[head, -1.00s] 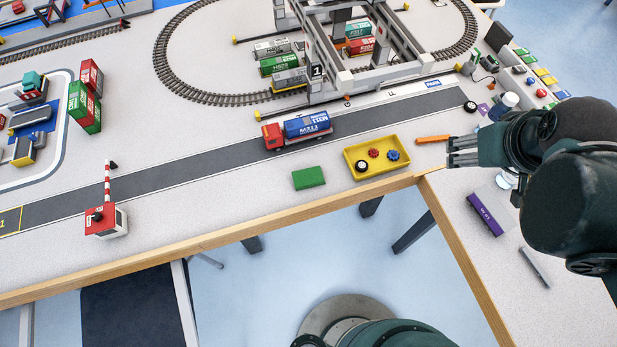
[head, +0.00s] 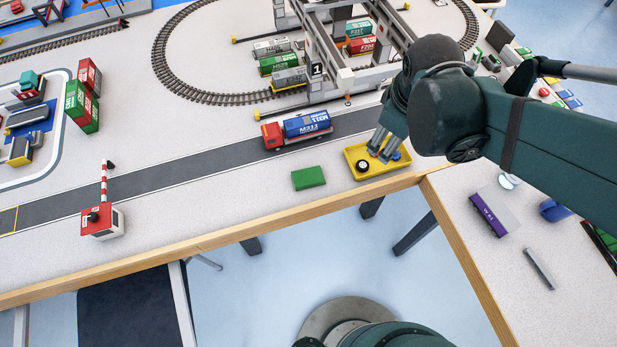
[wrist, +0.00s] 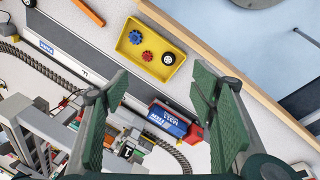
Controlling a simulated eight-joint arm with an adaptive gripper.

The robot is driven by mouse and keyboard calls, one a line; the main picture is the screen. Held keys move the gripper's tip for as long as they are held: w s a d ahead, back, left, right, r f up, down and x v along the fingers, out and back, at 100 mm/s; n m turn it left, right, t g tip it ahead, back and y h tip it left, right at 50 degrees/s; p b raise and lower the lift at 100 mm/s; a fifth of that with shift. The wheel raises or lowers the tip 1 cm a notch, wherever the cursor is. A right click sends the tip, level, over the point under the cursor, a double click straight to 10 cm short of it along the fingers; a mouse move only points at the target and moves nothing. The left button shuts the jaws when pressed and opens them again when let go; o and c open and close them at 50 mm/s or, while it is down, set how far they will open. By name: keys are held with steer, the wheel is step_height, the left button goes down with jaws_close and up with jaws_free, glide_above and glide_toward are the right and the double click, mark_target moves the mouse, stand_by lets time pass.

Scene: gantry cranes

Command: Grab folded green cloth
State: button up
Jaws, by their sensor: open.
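The folded green cloth (head: 308,178) lies flat on the table near its front wooden edge, left of the yellow tray, in the head view. I cannot make it out in the wrist view, where a finger may cover it. My gripper (head: 379,154) is above the yellow tray, to the right of the cloth, pointing down. In the wrist view my gripper (wrist: 160,78) is open, its two green-padded fingers wide apart with nothing between them.
The yellow tray (head: 350,159) holds a black wheel and coloured knobs. A red truck with a blue tank (head: 306,125) stands behind the cloth. A crane gantry (head: 335,80) rises behind. A red-and-white barrier (head: 103,222) stands at left. Bare table lies left of the cloth.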

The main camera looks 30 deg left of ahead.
steer(key=s+a+f+n+g, duration=0.1)
steer(key=s+a+f+n, duration=0.2)
steer(key=a+f+n, duration=0.5)
steer(key=n+h+b, duration=0.2)
steer(key=n, duration=0.1)
glide_toward(308, 176)
steer(key=shift+w+d+f+g, duration=0.25)
steer(key=shift+w+f+g, duration=0.05)
steer(key=shift+f+g, duration=0.1)
steer(key=shift+f, duration=0.1)
steer(key=shift+w+d+f, duration=0.15)
steer(key=shift+f, duration=1.05)
steer(key=shift+w+d+f+b, duration=0.15)
steer(key=shift+f+b, duration=0.4)
steer(key=shift+f, duration=0.7)
steer(key=shift+w+f+b, duration=0.25)
steer(key=shift+f+b, duration=0.3)
steer(key=shift+f, duration=0.75)
